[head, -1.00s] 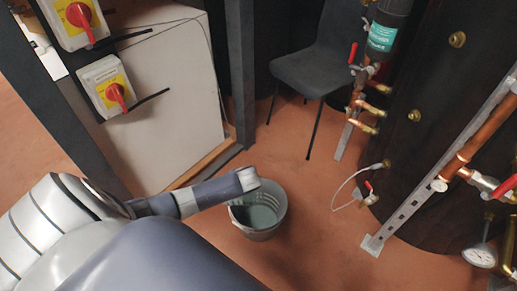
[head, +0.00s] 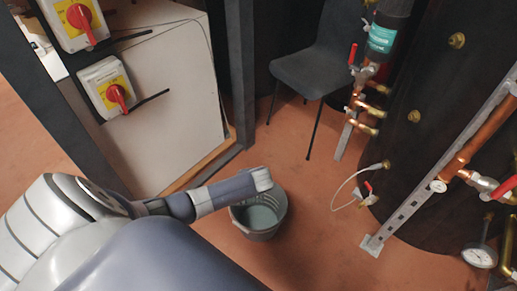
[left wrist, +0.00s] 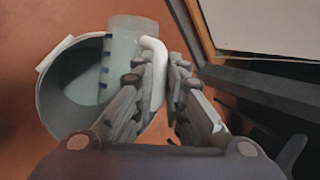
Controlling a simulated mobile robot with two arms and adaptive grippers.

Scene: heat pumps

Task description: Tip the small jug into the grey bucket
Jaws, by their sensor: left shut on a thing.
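The grey bucket (head: 281,214) stands on the floor in the head view, partly covered by my left arm's end. It also shows in the left wrist view (left wrist: 52,104), at the left. My left gripper (left wrist: 168,75) is shut on the white handle (left wrist: 153,58) of the small jug. The jug (left wrist: 124,48) is clear with dark blue marks on its side and overlaps the bucket's right side in the left wrist view. Its tilt and contents cannot be told. My right gripper is not in view.
A white panel (head: 160,100) with red-and-yellow switches (head: 117,95) stands at the left, beside a dark post (head: 241,70). A dark chair (head: 318,70) is behind. Copper pipes (head: 470,145) and a black tank (head: 425,120) are at the right. Floor right of the bucket is clear.

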